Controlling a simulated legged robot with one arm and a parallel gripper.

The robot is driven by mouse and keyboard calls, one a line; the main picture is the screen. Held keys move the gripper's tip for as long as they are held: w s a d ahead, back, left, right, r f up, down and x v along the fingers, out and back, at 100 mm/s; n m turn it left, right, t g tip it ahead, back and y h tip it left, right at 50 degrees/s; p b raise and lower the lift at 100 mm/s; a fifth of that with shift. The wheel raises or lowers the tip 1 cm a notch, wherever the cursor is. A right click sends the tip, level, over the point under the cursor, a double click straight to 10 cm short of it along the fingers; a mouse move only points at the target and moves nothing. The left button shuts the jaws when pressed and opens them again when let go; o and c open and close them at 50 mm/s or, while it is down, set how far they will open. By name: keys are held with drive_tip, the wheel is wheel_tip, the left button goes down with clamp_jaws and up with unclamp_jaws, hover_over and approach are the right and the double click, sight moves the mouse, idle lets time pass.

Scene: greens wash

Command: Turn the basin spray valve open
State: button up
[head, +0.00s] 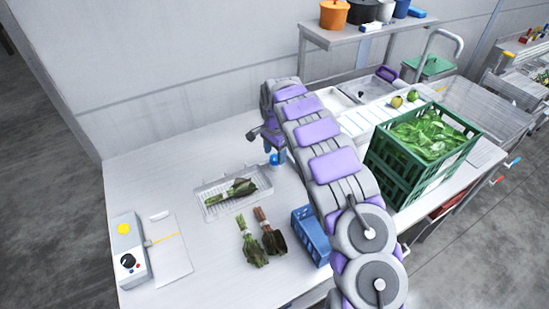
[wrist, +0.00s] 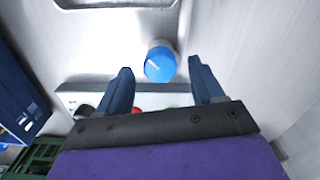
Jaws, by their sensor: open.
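The spray valve knob is a blue cap with a white line on a pale round base (wrist: 160,66). It stands on the counter just beside the basin. In the head view the blue knob (head: 277,158) shows partly below my gripper (head: 268,140). In the wrist view my gripper (wrist: 160,78) is open, with one dark blue finger on each side of the knob and gaps on both sides. I cannot tell how deep the knob lies between the fingers. The shallow basin (head: 213,208) holds leafy greens (head: 236,190); its rim (wrist: 115,6) shows in the wrist view.
Two bunches of greens (head: 260,238) lie in front of the basin. A blue crate (head: 311,236) and a green crate of leaves (head: 420,160) stand to the right. A control box with a dial (head: 128,250) is at left. The counter behind the basin is clear.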

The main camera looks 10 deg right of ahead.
drive_tip(key=shift+a+f, duration=0.1)
drive_tip(key=shift+f, duration=0.85)
drive_tip(key=shift+r, duration=0.1)
drive_tip(key=c, duration=1.1)
